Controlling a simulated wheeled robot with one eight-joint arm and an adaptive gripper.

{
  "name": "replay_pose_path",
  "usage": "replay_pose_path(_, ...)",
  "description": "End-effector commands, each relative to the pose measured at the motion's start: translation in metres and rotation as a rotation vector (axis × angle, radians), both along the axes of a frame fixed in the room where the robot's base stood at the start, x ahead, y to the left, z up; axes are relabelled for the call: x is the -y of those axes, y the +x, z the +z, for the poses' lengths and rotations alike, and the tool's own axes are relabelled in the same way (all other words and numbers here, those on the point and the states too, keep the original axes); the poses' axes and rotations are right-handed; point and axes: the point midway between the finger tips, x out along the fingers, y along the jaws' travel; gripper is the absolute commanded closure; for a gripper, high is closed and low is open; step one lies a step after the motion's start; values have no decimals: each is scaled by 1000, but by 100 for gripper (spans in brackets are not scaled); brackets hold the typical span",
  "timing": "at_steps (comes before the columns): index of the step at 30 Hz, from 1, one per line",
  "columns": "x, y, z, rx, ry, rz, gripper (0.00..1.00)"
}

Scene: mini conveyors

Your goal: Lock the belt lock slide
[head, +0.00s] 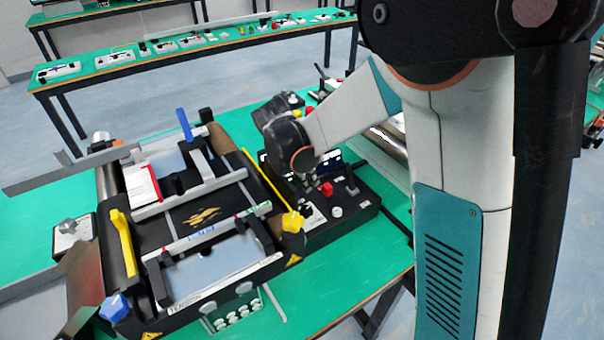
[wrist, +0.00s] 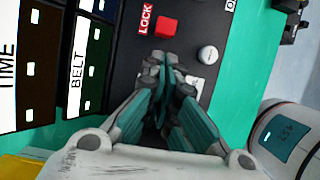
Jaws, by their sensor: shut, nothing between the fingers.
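The belt lock slide appears to be the red square knob (head: 326,188) on the black control panel (head: 360,203). In the wrist view the red knob (wrist: 166,26) sits beside a red LOCK label (wrist: 146,18). My gripper (wrist: 158,64) is shut and empty, with its fingertips over the panel just below the knob in that view. A small gap shows between fingertips and knob. In the head view my gripper (head: 306,183) points down at the panel, left of the knob, partly hidden by my wrist.
A round white button (wrist: 208,54) lies right of my fingertips. BELT (wrist: 92,65) and TIME (wrist: 22,65) display panels are at the left. In the head view, the conveyor with a yellow knob (head: 293,222) stands left of the panel. Green table (head: 335,280) is clear in front.

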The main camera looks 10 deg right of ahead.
Motion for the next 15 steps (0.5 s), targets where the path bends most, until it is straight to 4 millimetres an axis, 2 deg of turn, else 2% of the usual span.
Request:
replay_pose_path(1, 4, 1, -12, 0, 0, -1, 100)
replay_pose_path(6, 13, 4, -35, 0, 0, -2, 100)
replay_pose_path(15, 18, 5, -48, 0, 0, 0, 100)
